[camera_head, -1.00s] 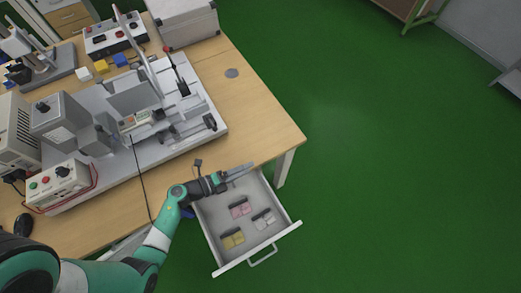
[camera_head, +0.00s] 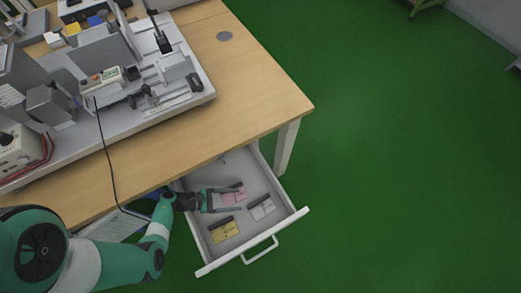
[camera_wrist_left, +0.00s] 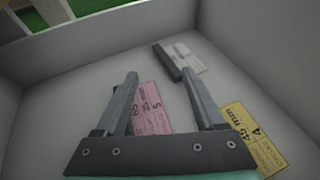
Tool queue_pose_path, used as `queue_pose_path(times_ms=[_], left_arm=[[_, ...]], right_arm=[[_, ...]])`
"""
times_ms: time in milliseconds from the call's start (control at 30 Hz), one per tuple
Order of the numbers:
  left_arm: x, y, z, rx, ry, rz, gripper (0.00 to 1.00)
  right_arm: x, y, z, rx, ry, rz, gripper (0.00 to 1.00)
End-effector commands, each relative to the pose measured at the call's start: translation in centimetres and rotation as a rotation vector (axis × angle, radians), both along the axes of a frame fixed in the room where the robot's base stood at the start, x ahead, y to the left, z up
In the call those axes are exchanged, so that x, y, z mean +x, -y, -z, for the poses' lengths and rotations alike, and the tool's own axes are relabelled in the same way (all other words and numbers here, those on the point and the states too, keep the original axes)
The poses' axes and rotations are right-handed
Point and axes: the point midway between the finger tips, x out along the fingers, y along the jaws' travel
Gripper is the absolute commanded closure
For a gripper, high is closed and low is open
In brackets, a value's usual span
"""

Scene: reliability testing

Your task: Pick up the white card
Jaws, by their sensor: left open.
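The white card (camera_head: 264,210) lies flat in the open drawer (camera_head: 288,224), on the right side of its floor, with a dark clip on one edge. In the left wrist view the white card (camera_wrist_left: 190,63) lies beyond the fingertips, up and to the right. My left gripper (camera_head: 240,199) is open and empty over the drawer, left of the white card. In the left wrist view the gripper's fingers (camera_wrist_left: 160,74) are spread apart, with the drawer floor showing between them. My right gripper is out of view.
A pink card (camera_wrist_left: 153,112) lies by the left finger, partly hidden, and a yellow card (camera_head: 225,233) lies nearer the drawer front. Drawer walls surround them. The wooden table (camera_head: 265,100) overhangs the drawer's back, with a cable hanging at left. Green floor is clear at right.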

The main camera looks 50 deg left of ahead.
Motion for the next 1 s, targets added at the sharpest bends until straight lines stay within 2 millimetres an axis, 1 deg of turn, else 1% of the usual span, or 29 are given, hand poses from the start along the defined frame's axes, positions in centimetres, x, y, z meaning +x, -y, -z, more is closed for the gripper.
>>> queue_pose_path(times_ms=[33, 233, 333, 467, 533, 700, 833, 1000], left_arm=[[0.7, 0.6, 0.7, -0.001, 0.0, 0.009, 0.29], [3.1, 1.8, 1.8, -0.002, 0.0, 0.006, 0.29], [3.6, 2.0, 1.9, -0.002, -0.001, 0.003, 0.29], [3.8, 2.1, 1.9, -0.002, -0.001, -0.001, 0.29], [4.1, 2.4, 2.2, -0.003, 0.0, 0.003, 0.29], [5.8, 3.9, 3.4, -0.002, 0.0, 0.008, 0.29], [7.4, 4.5, 3.9, -0.002, 0.0, 0.004, 0.29], [7.8, 4.7, 3.9, -0.002, -0.001, -0.001, 0.29]], right_arm=[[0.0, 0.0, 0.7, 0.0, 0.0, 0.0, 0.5], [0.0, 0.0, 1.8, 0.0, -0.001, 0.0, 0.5], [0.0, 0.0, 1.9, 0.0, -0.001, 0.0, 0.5], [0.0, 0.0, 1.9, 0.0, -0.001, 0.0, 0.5], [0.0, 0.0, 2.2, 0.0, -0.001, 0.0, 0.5], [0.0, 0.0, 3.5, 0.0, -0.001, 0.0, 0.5], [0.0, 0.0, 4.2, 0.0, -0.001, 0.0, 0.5], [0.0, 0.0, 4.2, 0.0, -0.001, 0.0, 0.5]])
